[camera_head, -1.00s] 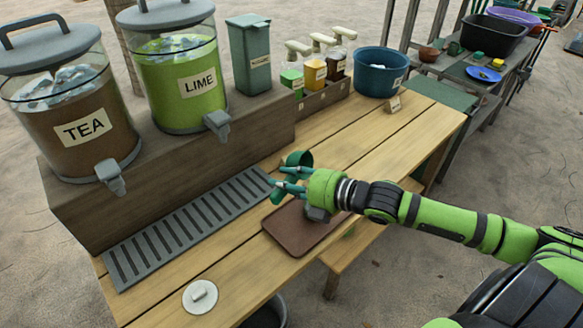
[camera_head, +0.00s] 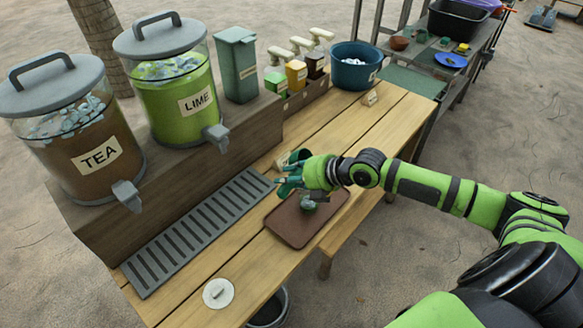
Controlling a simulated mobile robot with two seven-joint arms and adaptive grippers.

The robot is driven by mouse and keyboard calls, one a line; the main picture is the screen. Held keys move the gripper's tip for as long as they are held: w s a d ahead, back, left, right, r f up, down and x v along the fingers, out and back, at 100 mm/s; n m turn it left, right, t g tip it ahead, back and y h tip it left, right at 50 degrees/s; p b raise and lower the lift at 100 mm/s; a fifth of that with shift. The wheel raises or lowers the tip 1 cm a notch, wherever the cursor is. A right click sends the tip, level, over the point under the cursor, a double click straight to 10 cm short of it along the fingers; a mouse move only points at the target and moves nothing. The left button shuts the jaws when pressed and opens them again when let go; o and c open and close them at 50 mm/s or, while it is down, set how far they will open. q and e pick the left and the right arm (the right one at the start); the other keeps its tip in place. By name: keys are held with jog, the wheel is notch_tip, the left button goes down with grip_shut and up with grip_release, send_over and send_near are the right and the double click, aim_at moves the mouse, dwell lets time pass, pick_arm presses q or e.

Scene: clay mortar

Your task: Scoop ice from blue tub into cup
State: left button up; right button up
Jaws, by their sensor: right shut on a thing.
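A round blue tub (camera_head: 340,77) stands at the table's far end, with pale ice (camera_head: 349,61) showing inside it. My right gripper (camera_head: 286,179) is over the table, between the slatted grate and the brown tray. A dark green cup-shaped thing (camera_head: 300,156) sits against its fingers, and the gripper seems shut on it. The fingers hide part of it, and I cannot tell whether it is the scoop or the cup. A small grey-green thing (camera_head: 309,203) shows below my wrist, over the tray; its shape is unclear. My left gripper is out of view.
The brown tray (camera_head: 297,236) lies by the table's front edge. The grey grate (camera_head: 195,235) runs along the raised shelf. Tea (camera_head: 92,150) and lime (camera_head: 190,105) dispensers stand on that shelf. A white disc (camera_head: 218,293) lies at the near end.

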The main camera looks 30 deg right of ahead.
jog(key=g+h+p, duration=0.2)
jog(key=g+p, duration=0.1)
jog(key=r+g+h+p, duration=0.1)
jog(key=g+h+p, duration=0.1)
jog(key=g+p, duration=0.1)
jog(key=w+g+h+p, duration=0.1)
jog(key=g+p, duration=0.2)
jog(key=shift+a+r+h, duration=0.15)
jog(key=shift+a+h, duration=0.2)
jog(key=shift+h, duration=0.05)
dwell(0.4)
